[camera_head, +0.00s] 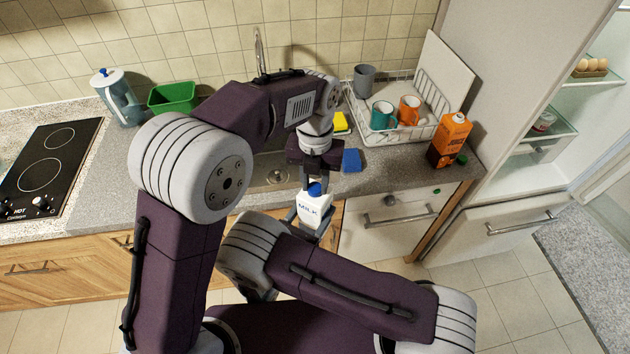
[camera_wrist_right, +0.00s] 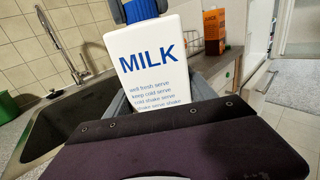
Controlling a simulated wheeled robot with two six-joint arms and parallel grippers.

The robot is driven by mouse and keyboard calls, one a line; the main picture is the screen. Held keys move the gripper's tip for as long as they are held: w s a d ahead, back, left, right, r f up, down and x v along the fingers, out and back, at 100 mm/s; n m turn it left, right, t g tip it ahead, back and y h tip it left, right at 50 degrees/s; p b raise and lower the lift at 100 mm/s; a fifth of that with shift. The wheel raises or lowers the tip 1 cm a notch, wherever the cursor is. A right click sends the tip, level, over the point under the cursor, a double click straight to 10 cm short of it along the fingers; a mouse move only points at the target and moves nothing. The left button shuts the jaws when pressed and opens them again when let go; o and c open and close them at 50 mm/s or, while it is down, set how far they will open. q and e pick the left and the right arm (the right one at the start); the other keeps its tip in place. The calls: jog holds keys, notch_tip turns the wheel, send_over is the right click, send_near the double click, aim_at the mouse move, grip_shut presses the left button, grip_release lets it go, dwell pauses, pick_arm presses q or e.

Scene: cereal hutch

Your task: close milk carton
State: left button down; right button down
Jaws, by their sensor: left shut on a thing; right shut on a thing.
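The white milk carton (camera_head: 312,212) is held up in front of the counter's front edge. It fills the upper middle of the right wrist view (camera_wrist_right: 150,60), blue MILK lettering facing the camera. My right gripper (camera_wrist_right: 160,98) is shut around its lower body; in the head view my arms mostly hide this gripper. The blue cap (camera_head: 316,189) is at the carton's top and also shows in the right wrist view (camera_wrist_right: 140,10). My left gripper (camera_head: 316,181) points down from above, shut on the cap. I cannot tell how tightly the cap sits on the spout.
An orange juice carton (camera_head: 450,140) stands at the counter's right end, a green cap (camera_head: 462,160) beside it. A dish rack (camera_head: 378,132) holds cups. A blue sponge (camera_head: 351,160) lies near the sink. A green bin (camera_head: 173,97) and kettle (camera_head: 118,98) stand left. The fridge is open at right.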

pick_arm(q)
jog(key=c, duration=1.1)
grip_release()
jog(key=shift+w, duration=0.1)
jog(key=shift+r, duration=2.3)
jog(key=shift+c, duration=0.2)
